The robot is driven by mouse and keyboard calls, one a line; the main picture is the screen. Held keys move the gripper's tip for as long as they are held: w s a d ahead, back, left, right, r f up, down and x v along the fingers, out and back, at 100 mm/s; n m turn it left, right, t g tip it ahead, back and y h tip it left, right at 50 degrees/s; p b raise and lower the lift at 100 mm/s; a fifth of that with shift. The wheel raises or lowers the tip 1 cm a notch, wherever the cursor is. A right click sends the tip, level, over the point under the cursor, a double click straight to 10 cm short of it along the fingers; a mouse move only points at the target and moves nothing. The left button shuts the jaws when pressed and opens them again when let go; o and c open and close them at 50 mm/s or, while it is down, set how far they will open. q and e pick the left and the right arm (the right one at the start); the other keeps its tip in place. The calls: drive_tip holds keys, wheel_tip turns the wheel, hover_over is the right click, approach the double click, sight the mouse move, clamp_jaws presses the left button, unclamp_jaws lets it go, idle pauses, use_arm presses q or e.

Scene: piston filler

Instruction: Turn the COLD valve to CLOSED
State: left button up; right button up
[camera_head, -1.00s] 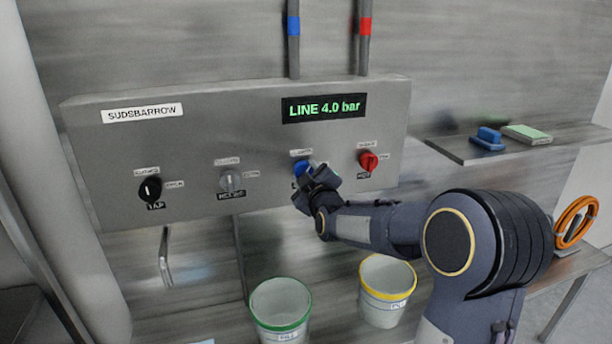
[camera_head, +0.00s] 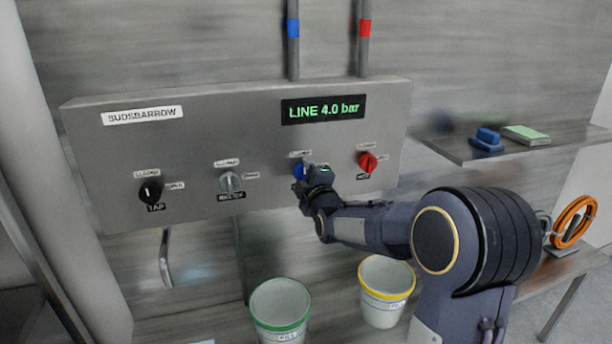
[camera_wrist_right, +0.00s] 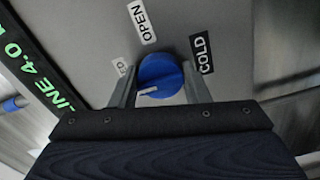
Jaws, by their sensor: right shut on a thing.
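The blue COLD valve knob (camera_head: 299,171) is on the grey panel, partly hidden by my right gripper (camera_head: 305,183). In the right wrist view the knob (camera_wrist_right: 161,73) lies between the two fingers of my right gripper (camera_wrist_right: 160,88), which is shut on it. A white mark on the knob points roughly left and slightly down there. The OPEN label (camera_wrist_right: 142,22) is above the knob and the COLD label (camera_wrist_right: 201,53) is to its right. A third label (camera_wrist_right: 120,68) at the left is mostly hidden. My left gripper is not in view.
A red knob (camera_head: 367,162) sits close right of my gripper; a grey knob (camera_head: 228,182) and a black knob (camera_head: 150,191) are to the left. The display (camera_head: 323,108) reads LINE 4.0 bar. Green-rimmed (camera_head: 281,308) and yellow-rimmed (camera_head: 384,297) buckets stand below.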

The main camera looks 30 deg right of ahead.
idle(0.3)
drive_tip(key=o, duration=1)
drive_tip(key=v, duration=0.7)
drive_tip(key=shift+s+a, duration=0.1)
drive_tip(key=shift+s, duration=0.3)
